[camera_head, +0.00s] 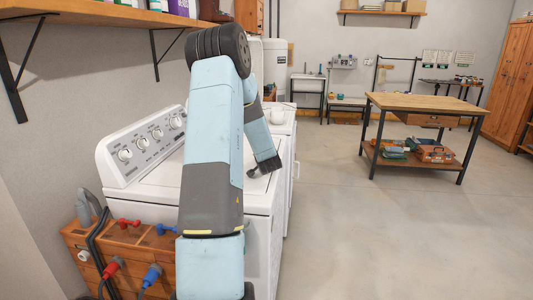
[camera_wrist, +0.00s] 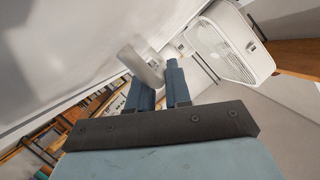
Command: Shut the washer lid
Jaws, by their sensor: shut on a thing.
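The white washer (camera_head: 262,225) stands in front of me in the head view, with its control panel (camera_head: 145,145) at the back left. The washer lid (camera_head: 160,185) looks flat or nearly flat on top, but my arm covers much of it and I cannot tell whether it is fully down. My gripper (camera_head: 254,172) is low at the lid's right side in the head view. In the wrist view my blue fingers (camera_wrist: 160,82) are shut on a pale grey piece (camera_wrist: 142,64) that seems to be the lid's handle. A broad pale surface (camera_wrist: 75,40) lies beside it.
A second white machine (camera_head: 285,118) stands just beyond the washer. A wooden chest (camera_head: 125,245) with red and blue fittings is at the near left. A shelf (camera_head: 95,15) hangs above on the left. A workbench (camera_head: 430,105) stands farther right. The floor (camera_head: 370,235) between is clear.

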